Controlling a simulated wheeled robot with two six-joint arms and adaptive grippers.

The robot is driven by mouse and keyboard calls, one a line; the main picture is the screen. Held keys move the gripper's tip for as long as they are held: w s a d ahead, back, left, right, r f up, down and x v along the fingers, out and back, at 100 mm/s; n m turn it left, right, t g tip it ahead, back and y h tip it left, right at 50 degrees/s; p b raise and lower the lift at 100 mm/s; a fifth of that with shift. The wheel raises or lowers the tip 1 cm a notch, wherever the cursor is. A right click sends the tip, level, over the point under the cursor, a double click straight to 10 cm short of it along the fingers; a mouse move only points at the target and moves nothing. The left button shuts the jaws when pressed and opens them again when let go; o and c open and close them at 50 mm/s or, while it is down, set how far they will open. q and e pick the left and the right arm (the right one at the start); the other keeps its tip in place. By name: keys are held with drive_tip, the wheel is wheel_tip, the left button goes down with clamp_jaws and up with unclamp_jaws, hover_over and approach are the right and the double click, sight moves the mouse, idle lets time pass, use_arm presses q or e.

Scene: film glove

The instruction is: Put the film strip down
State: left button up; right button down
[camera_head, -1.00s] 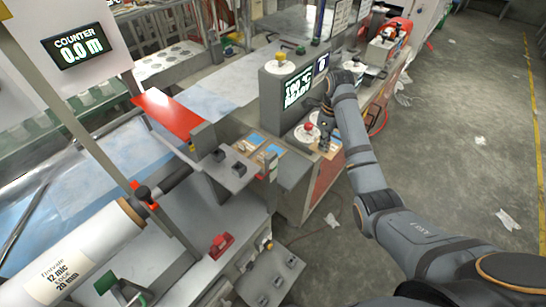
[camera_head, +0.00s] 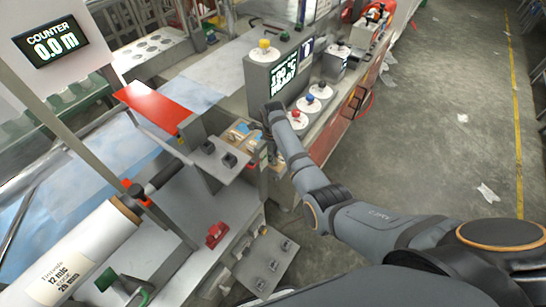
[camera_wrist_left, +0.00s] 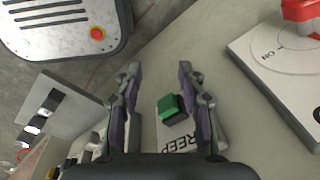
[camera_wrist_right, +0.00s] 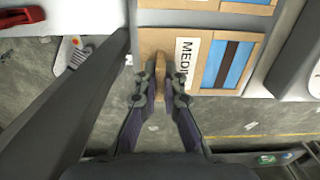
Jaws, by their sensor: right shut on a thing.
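My left gripper (camera_wrist_left: 158,75) is open and empty above a green button (camera_wrist_left: 171,108).
The grey display box (camera_head: 280,75) and round-based knobs (camera_head: 297,117) stand near my right arm. A red lever (camera_head: 216,234) and a film roll (camera_head: 85,250) are nearer. The floor at right is mostly clear.

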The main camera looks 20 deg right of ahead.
drive_tip(key=shift+d+f, duration=0.1)
drive_tip(key=shift+f, duration=0.15)
drive_tip(key=c, duration=1.5)
unclamp_jaws()
drive_tip(key=shift+r, duration=0.15)
wheel_tip(320, 180, up, 12)
drive_tip(key=shift+b, duration=0.75)
